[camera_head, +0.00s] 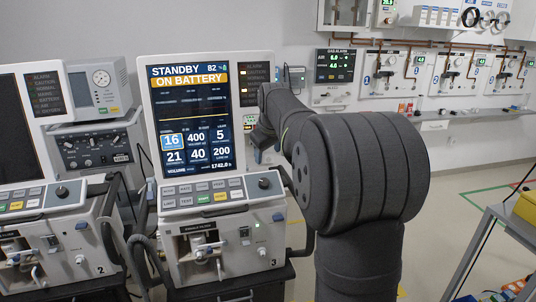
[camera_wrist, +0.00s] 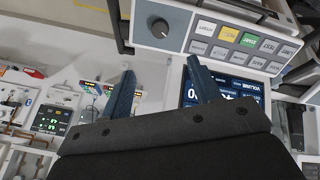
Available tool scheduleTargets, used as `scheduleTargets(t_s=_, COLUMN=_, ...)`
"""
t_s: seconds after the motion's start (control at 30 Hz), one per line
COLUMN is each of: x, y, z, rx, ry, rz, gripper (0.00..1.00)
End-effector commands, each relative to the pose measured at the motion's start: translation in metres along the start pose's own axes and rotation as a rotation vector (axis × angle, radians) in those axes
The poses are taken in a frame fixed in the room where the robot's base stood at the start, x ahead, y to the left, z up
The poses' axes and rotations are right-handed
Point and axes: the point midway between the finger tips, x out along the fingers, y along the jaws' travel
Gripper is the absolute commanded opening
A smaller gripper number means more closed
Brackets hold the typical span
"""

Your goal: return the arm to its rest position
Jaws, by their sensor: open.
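My arm, dark grey and padded, fills the right middle of the head view, and its thinner far part reaches back beside the ventilator screen. My gripper (camera_wrist: 163,84) shows in the wrist view with its two blue fingers spread apart and nothing between them.
Ventilator 2 (camera_head: 48,240) stands at the left with a dark screen. A grey cart (camera_head: 489,222) carrying a yellow item (camera_head: 527,205) is at the right edge. A gas alarm panel (camera_head: 335,66) and wall outlets line the back wall. Open floor (camera_head: 440,215) lies right of my arm.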

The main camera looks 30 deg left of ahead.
Motion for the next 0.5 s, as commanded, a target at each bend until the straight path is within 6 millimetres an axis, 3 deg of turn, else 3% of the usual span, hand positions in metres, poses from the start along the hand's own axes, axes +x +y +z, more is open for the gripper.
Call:
scheduleTargets(t_s=0.27, x=0.007, y=0.0, z=0.0, rx=0.0, ry=-0.002, rz=-0.001, gripper=0.57)
scheduleTargets(t_s=0.5, x=0.044, y=0.0, z=0.0, rx=0.0, ry=-0.003, rz=-0.002, gripper=0.57)
